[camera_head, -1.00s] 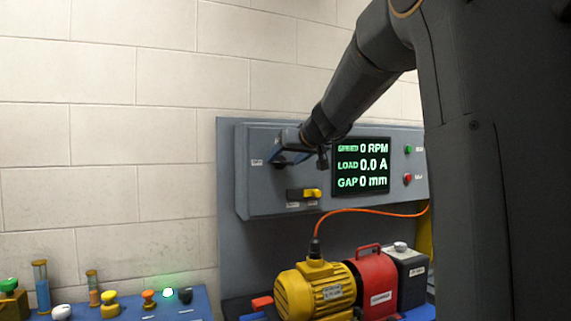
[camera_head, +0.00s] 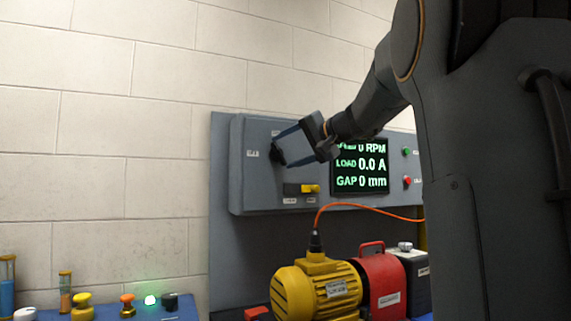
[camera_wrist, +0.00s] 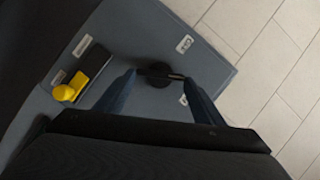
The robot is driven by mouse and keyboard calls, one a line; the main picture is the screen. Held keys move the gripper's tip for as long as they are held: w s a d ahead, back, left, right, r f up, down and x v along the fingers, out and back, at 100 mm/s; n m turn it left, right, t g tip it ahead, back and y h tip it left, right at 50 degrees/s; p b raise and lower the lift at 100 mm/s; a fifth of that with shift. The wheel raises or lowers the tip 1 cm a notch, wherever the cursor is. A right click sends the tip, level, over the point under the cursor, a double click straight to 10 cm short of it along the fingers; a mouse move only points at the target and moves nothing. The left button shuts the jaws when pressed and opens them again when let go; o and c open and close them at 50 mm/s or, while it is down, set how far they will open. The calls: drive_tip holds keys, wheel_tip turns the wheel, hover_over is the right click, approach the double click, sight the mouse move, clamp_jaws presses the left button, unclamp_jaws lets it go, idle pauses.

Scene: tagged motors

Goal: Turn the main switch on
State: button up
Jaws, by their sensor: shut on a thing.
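The main switch is a black rotary knob (camera_head: 279,156) on the left of the grey control panel (camera_head: 240,190). In the wrist view the knob (camera_wrist: 158,78) shows a dark bar lying nearly level across the picture. My gripper (camera_head: 279,145) is at the knob, its blue fingers reaching in from the right. In the wrist view my gripper (camera_wrist: 160,77) has a finger at each end of the bar and is shut on it. Small white labels (camera_head: 252,153) sit around the knob; their wording is too small to read surely.
A yellow slide handle (camera_head: 310,189) sits below the knob. A display (camera_head: 360,166) reads 0 RPM, 0.0 A and 0 mm. Green (camera_head: 405,152) and red (camera_head: 407,182) buttons are to its right. A yellow motor (camera_head: 318,290) with an orange cable (camera_head: 365,208) stands below.

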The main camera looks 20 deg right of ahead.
drive_tip(key=shift+d+f+m+t+y+b, duration=0.15)
drive_tip(key=shift+m+t+y+b, duration=0.1)
drive_tip(key=shift+m+b, duration=0.65)
drive_tip(key=shift+a+f+m+t+y+b, duration=0.1)
drive_tip(key=shift+f+m+t+y+b, duration=0.15)
drive_tip(key=shift+m+b, duration=0.7)
drive_tip(key=shift+d+f+m+t+y+b, duration=0.1)
drive_tip(key=shift+m+t+y+b, duration=0.2)
drive_tip(key=shift+m+b, duration=0.6)
drive_tip(key=o, duration=1.1)
drive_tip(key=shift+c, duration=0.2)
drive_tip(key=b+v, duration=0.1)
drive_tip(key=v, duration=0.7)
